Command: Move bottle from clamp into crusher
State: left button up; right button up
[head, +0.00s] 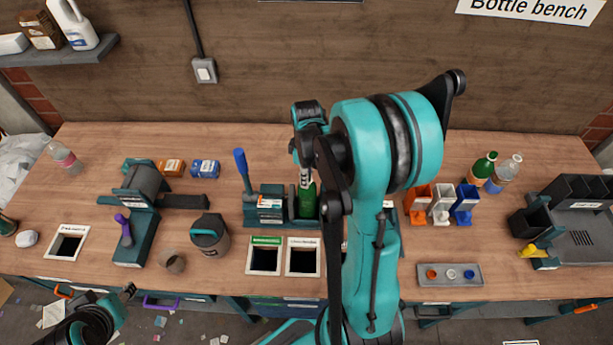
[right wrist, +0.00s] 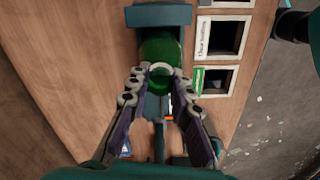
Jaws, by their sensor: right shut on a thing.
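A green bottle (head: 307,203) stands upright in the teal clamp (head: 268,215), the device with the blue lever, at the middle of the bench. My right gripper (head: 305,178) comes down from above and is shut on the bottle's neck. In the right wrist view, both fingers (right wrist: 161,82) close around the pale neck ring of the green bottle (right wrist: 160,52), which still sits between teal parts of the clamp (right wrist: 158,15). A teal device with a purple handle (head: 126,230) stands to the left; I cannot tell if it is the crusher. My left gripper (head: 127,292) is low at the left, its fingers unclear.
Two square bench openings (head: 264,258) lie in front of the clamp. A grey-teal canister (head: 210,237) and a small brown cup (head: 172,262) stand left of them. Coloured holders (head: 442,203) and a cap tray (head: 450,275) are to the right. My right arm hides part of the bench.

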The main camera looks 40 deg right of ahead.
jog(key=shift+f, duration=0.1)
jog(key=shift+f+b, duration=0.7)
jog(key=shift+b, duration=0.05)
jog(key=o, duration=1)
notch_tip(320, 180, up, 12)
jog(key=shift+r, duration=0.1)
jog(key=s+a+f+m+t+b, duration=0.2)
jog(key=a+f+b, duration=0.2)
jog(key=a, duration=0.2)
jog(key=s+a+f+m+t+b, duration=0.2)
jog(key=s+a+f+b, duration=0.1)
jog(key=a, duration=0.3)
jog(key=s+a+f+m+t+b, duration=0.2)
jog(key=a+f+m+t+b, duration=0.1)
jog(key=a+f+b, duration=0.2)
jog(key=shift+s+a+b, duration=0.35)
jog(key=shift+a+b, duration=0.15)
jog(key=shift+a, duration=0.05)
